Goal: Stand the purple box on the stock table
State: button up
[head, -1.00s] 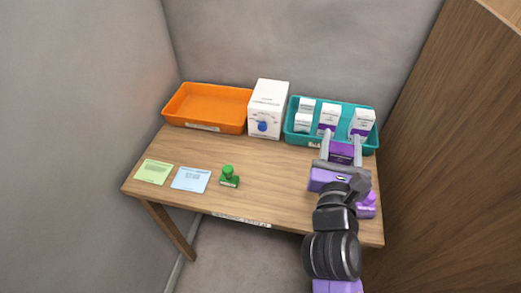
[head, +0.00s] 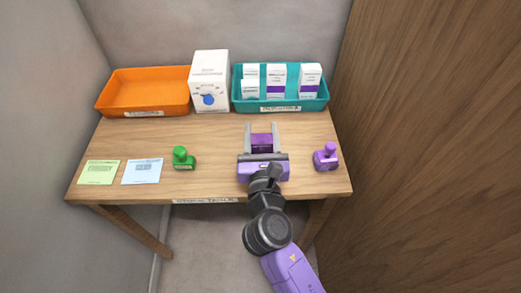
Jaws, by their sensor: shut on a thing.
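My gripper (head: 261,130) is in the middle right of the head view, over the wooden stock table (head: 215,150). Its two grey fingers are shut on the purple box (head: 262,143), which sits between them with its dark purple top showing. The box's lower part is hidden by my gripper. I cannot tell whether the box touches the table top. The table has a label on its front edge.
At the back stand an orange tray (head: 113,105), a white box with a blue knob (head: 208,70) and a teal tray (head: 238,95) holding several white boxes. A green stamp (head: 183,158), two paper cards (head: 141,171) and a purple stamp (head: 327,157) lie nearer. A wooden panel (head: 430,140) rises at right.

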aim_at(261, 147)
jog(key=shift+f+b, duration=1.05)
jog(key=shift+f, duration=1.75)
jog(key=shift+f, duration=0.15)
jog(key=o, duration=1.3)
jog(key=shift+r, duration=0.2)
jog(key=s, duration=1.2)
jog(key=shift+s, duration=0.1)
